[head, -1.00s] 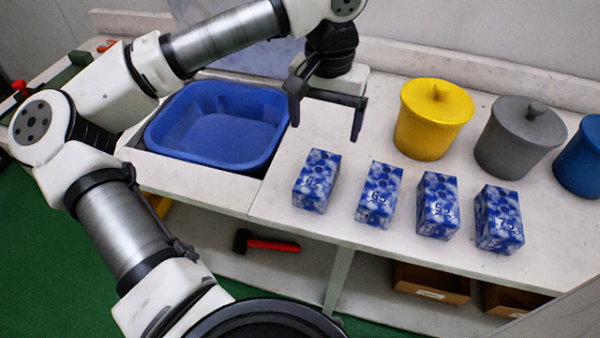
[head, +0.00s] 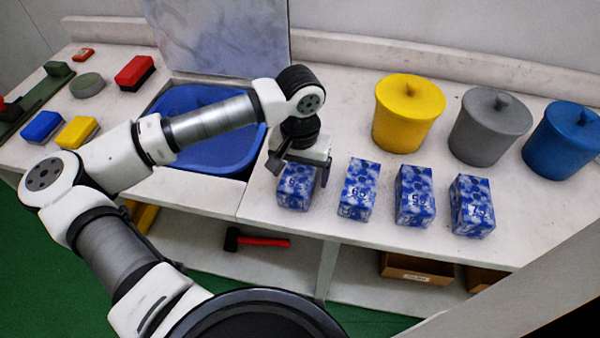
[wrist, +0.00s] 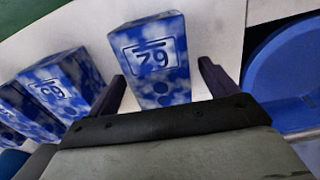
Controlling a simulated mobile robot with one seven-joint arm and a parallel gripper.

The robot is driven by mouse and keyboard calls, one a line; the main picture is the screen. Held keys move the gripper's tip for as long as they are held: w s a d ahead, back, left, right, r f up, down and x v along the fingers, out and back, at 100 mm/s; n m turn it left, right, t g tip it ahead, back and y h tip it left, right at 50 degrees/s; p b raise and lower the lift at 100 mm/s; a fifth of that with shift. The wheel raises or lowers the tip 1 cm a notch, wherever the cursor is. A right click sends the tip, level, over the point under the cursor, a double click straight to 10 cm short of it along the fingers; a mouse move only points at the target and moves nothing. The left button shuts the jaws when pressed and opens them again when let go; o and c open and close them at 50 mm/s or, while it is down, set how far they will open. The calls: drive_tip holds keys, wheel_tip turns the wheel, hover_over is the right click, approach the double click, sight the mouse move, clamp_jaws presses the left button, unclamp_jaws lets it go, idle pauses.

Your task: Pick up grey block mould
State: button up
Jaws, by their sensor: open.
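My gripper (head: 298,172) is open and points down over the leftmost blue-and-white patterned box (head: 294,194) in the head view. In the wrist view its two fingers (wrist: 163,75) lie to either side of this box (wrist: 155,65), whose numbered top faces the camera. I cannot tell how far down the box's sides the fingertips reach. No plainly grey block shows. A grey lidded pot (head: 490,130) stands at the back right, and a low grey-green round piece (head: 87,85) lies at the far left.
Three similar boxes (head: 359,190) stand in a row to the right. A yellow pot (head: 407,115) and a blue pot (head: 562,142) flank the grey pot. A blue basin (head: 215,150) sits left of my gripper. Red, blue and yellow blocks (head: 77,132) lie at the left.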

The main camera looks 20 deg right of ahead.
sight(300, 171)
drive_tip(key=shift+f, duration=0.35)
drive_tip(key=c, duration=1.6)
drive_tip(key=shift+r, duration=0.15)
drive_tip(key=shift+c, duration=0.2)
wheel_tip(300, 171, up, 20)
drive_tip(key=b, duration=0.3)
